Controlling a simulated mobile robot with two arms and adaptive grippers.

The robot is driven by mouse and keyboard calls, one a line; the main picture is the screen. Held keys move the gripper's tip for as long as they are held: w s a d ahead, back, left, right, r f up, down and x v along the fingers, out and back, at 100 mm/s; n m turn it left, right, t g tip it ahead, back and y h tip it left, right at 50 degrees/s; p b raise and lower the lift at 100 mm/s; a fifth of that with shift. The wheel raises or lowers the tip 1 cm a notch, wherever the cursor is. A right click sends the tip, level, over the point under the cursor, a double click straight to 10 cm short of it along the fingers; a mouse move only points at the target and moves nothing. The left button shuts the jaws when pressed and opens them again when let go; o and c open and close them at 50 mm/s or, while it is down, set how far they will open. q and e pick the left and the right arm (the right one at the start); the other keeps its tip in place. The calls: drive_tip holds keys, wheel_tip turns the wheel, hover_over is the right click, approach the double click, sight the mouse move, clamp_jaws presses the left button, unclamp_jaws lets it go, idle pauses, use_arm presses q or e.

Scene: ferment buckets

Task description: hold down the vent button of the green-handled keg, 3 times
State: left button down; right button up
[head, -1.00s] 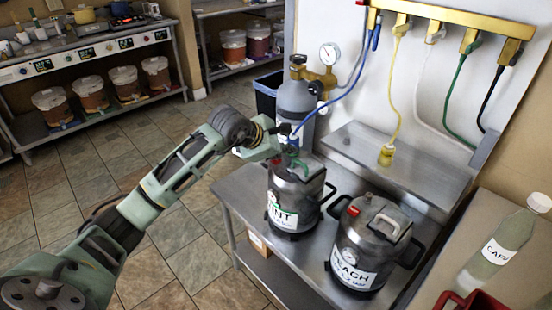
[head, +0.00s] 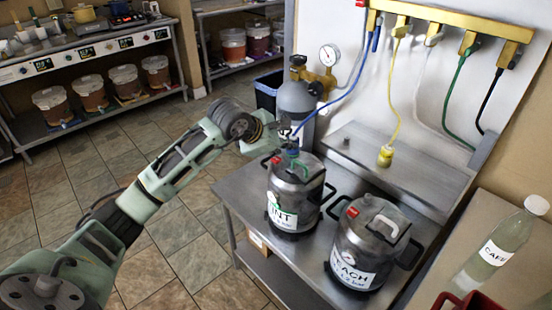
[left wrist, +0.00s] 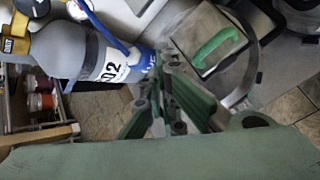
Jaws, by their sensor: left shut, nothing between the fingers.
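The green-handled keg (head: 290,205) is a steel keg with a partly readable label ending in "INT", on the left of the steel bench. Its green handle (left wrist: 216,48) shows clearly on the lid in the left wrist view. A blue connector and hose sit at its top, and a small red part (head: 276,160) shows at its lid edge. I cannot tell for sure which part is the vent button. My left gripper (left wrist: 164,60) is shut and empty, above and beside the lid's left side; I see no clear contact. My right gripper is not in view.
A second keg with a pale handle, labelled "EACH" (head: 353,273), stands close on the right. A grey gas cylinder (head: 296,100) stands behind. Hoses hang from a brass manifold (head: 450,22). A bottle (head: 497,247) is at far right. Open floor lies left.

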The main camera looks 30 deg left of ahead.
sight(282, 167)
use_arm(q)
wheel_tip(282, 167, up, 5)
drive_tip(key=p, duration=0.2)
drive_tip(key=shift+p, duration=0.3)
idle(0.3)
